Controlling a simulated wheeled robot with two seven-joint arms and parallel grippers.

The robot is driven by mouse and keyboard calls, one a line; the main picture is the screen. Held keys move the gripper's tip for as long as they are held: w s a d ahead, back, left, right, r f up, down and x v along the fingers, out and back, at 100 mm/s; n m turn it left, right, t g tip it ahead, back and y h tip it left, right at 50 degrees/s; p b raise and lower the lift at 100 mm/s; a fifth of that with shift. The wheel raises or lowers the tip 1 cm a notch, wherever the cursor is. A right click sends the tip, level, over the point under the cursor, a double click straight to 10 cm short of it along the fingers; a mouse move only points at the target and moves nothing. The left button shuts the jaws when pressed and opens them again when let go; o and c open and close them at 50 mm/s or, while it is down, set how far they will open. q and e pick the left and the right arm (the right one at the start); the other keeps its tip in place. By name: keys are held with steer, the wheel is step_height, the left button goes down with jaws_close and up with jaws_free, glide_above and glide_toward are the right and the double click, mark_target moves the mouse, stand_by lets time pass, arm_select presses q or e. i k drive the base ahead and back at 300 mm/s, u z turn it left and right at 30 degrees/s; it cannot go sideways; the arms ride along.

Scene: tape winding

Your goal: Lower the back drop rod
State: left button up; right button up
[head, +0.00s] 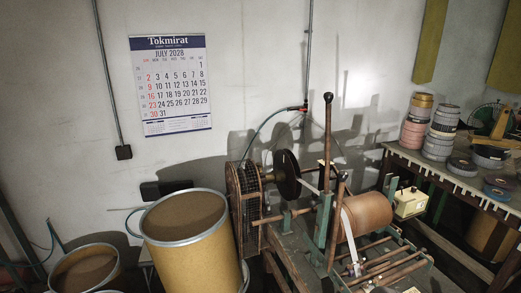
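A winding machine stands at the lower middle with a brown roll (367,215) on it. Two upright rods with dark knobs rise from it. The farther, taller one (328,140) stands nearly vertical behind the roll's left end and looks like the back drop rod. The nearer one (336,225) is also raised and leans slightly right, in front of the roll's left side. A white tape strip (350,240) hangs over the roll's left end. Neither of my grippers is in view.
A large tan drum (185,220) stands left of the machine, with a smaller drum (85,268) beside it. A dark disc (287,174) and a caged drive (245,205) sit behind the roll. A bench (455,183) with stacked tape rolls (441,130) is at right.

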mark_target(343, 175)
steer(key=u, duration=0.55)
steer(key=k, duration=1.3)
steer(key=z, duration=0.4)
steer(key=i, duration=1.65)
steer(key=u, duration=0.25)
